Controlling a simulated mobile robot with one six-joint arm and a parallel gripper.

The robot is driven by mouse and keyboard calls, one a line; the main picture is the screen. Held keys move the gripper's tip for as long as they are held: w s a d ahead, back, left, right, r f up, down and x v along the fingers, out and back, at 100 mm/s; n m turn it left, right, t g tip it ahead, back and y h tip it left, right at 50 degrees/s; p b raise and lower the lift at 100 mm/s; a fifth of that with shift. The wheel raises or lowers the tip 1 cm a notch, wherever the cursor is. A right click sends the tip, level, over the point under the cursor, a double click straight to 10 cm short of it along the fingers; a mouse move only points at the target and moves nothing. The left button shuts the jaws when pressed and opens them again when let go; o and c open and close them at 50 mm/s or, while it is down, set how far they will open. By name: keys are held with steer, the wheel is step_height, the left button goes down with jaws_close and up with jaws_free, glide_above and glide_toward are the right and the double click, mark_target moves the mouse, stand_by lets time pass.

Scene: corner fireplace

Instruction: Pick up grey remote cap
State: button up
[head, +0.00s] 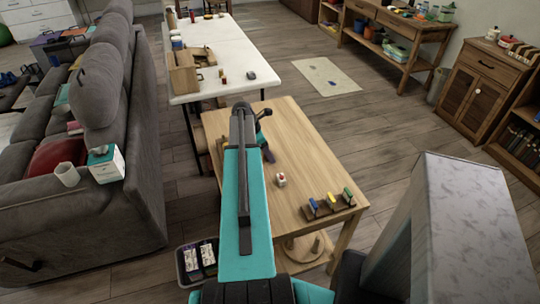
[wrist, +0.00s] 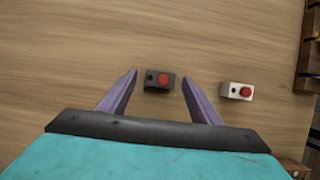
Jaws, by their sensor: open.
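A small dark grey box with a red button (wrist: 160,80), which looks like the grey remote, lies on the wooden table (head: 312,155). In the wrist view it sits between the spread tips of my gripper (wrist: 159,77), with a gap on each side. I cannot make it out in the head view, where my arm covers part of the table. My gripper also shows in the head view (head: 266,132), over the table's middle, open and empty.
A wooden rack with coloured pieces (head: 331,203) stands near the table's right corner. A white table (head: 225,62) with boxes and cups is behind. A grey sofa (head: 110,130) is at the left. The tabletop at the back right is clear.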

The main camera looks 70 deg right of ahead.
steer(key=shift+s+d+f, duration=0.15)
steer(key=shift+s+f, duration=0.05)
steer(key=shift+f, duration=0.15)
stand_by(0.3)
steer(key=c, duration=1)
steer(key=shift+w+r, duration=0.1)
steer(key=shift+r, duration=0.05)
steer(key=shift+c, duration=0.2)
step_height(320, 180, up, 10)
steer(key=b, duration=0.1)
steer(key=shift+b, duration=0.35)
